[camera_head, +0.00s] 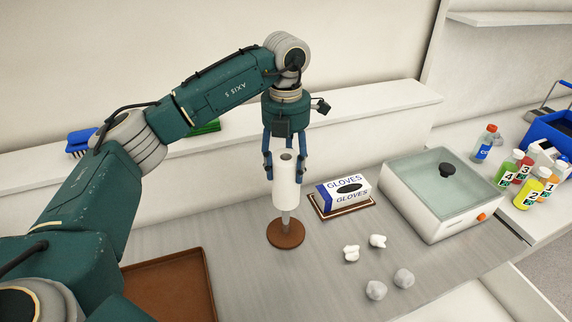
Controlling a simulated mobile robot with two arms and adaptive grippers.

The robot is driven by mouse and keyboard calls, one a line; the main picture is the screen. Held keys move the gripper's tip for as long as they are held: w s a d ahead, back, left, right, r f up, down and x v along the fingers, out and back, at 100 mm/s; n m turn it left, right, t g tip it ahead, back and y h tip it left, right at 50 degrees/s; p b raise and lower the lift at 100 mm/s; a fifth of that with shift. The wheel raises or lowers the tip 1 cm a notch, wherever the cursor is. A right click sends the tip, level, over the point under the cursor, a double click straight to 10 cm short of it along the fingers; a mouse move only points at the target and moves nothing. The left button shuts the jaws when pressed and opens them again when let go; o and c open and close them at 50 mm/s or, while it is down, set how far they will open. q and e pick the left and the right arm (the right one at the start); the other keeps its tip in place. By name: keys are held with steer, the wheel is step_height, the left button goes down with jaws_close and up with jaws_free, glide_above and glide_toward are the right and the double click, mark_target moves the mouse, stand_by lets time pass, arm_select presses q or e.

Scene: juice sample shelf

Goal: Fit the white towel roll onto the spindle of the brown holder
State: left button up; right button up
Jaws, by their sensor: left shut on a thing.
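The white towel roll (286,190) is upright, with a dark hole in its top end. My left gripper (285,175) points down and is shut on the roll, its blue fingers at either side of the upper part. The brown holder (286,236) has a round base on the grey counter, directly below the roll. A short pale stretch of its spindle (286,220) shows between the roll's lower end and the base. The rest of the spindle is hidden, and I cannot tell how far it reaches into the roll. My right gripper is out of view.
A glove box (344,191) on a brown tray stands to the right of the holder. Several pale lumps (376,290) lie front right. A lidded bath (440,200) is further right. An empty brown tray (172,285) lies left. The counter around the holder's base is clear.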

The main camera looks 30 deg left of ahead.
mark_target(286, 201)
arm_select(q)
steer(key=shift+f, duration=0.35)
steer(key=shift+f+b, duration=1.6)
steer(key=shift+f, duration=0.6)
steer(key=shift+f+b, duration=1)
steer(key=shift+f, duration=0.4)
steer(key=shift+f+b, duration=1.5)
steer(key=shift+f, duration=0.85)
stand_by(0.5)
steer(key=o, duration=1.4)
steer(key=shift+r, duration=0.1)
